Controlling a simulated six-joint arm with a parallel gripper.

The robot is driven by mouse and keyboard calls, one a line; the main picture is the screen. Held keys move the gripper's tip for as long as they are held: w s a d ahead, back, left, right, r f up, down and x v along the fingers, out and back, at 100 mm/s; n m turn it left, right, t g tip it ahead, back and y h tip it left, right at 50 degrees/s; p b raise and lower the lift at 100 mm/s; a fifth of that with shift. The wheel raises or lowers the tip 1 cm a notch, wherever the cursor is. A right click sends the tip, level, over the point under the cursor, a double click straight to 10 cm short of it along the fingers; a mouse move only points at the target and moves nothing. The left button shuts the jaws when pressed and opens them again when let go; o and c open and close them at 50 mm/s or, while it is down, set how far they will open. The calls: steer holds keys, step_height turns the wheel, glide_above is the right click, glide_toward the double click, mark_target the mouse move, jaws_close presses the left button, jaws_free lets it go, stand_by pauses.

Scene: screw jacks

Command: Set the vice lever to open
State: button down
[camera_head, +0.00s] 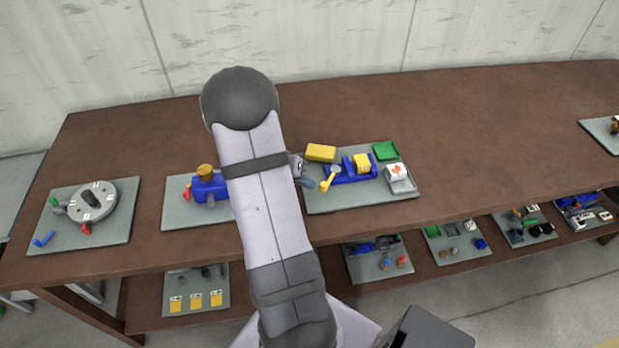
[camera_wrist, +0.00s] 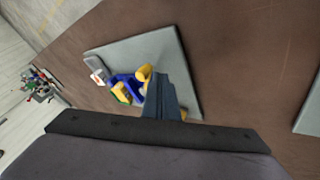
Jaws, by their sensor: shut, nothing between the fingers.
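The blue vice (camera_head: 345,174) sits on a grey board, with a yellow block (camera_head: 362,163) at its jaws. Its yellow lever (camera_head: 328,178) with a rounded knob is at the vice's left end, tilted up. The vice also shows in the wrist view (camera_wrist: 125,82), with the lever's yellow (camera_wrist: 147,72) right beside my fingers. My gripper (camera_head: 308,183) is shut and empty, just left of the lever; in the wrist view its fingers (camera_wrist: 164,82) hide part of the board and vice. I cannot tell whether they touch the lever.
On the same board (camera_head: 340,203) are a loose yellow block (camera_head: 320,152), a green tray (camera_head: 385,150) and a white block on a grey tray (camera_head: 400,182). A blue device (camera_head: 209,188) on another board stands left, partly behind my arm.

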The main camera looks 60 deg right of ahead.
steer(key=shift+s+d, duration=0.2)
steer(key=shift+s, duration=0.2)
steer(key=shift+f, duration=0.1)
